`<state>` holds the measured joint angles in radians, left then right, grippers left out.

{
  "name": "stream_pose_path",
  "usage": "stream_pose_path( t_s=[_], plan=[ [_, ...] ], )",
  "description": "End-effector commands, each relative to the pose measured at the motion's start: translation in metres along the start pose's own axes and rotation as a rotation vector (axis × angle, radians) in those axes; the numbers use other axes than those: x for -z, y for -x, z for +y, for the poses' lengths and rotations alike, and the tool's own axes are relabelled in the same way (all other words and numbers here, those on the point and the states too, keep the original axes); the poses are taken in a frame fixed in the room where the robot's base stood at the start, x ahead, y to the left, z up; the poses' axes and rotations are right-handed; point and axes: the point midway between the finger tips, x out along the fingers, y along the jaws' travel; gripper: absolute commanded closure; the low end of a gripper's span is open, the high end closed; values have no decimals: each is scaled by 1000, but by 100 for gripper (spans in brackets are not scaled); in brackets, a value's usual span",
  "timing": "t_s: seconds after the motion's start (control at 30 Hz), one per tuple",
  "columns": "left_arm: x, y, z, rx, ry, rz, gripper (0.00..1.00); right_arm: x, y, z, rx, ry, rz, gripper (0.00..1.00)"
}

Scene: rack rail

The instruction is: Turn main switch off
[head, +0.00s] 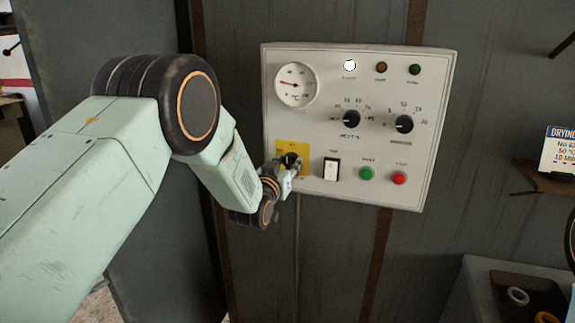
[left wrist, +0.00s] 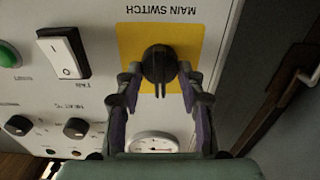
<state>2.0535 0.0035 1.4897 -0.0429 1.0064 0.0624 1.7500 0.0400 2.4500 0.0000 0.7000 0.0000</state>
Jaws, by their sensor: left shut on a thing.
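The yellow plate (head: 282,148) also shows at the lower left of the white control panel (head: 330,90) in the head view. My left gripper (left wrist: 160,76) is shut on the knob, one finger on each side. The knob's ridge runs up and down in the left wrist view. In the head view my left gripper (head: 286,174) partly hides the knob. My right gripper is not in view.
Beside the knob are a white rocker switch (head: 331,169), a green button (head: 367,174) and a red button (head: 399,178). Above are a round gauge (head: 296,86), two dials and a bright white lamp (head: 349,65).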

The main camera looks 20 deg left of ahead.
Motion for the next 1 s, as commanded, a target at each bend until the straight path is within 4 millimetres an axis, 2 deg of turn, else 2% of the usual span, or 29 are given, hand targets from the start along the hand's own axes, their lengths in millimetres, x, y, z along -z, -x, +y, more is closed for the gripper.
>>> stream_pose_path(
  t_s=[0.27,1.0],
  plan=[
    [-1,0,-1,-1,176,3,92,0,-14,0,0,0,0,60],
    [-3,0,-4,-1,877,2,92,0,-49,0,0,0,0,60]
  ],
)
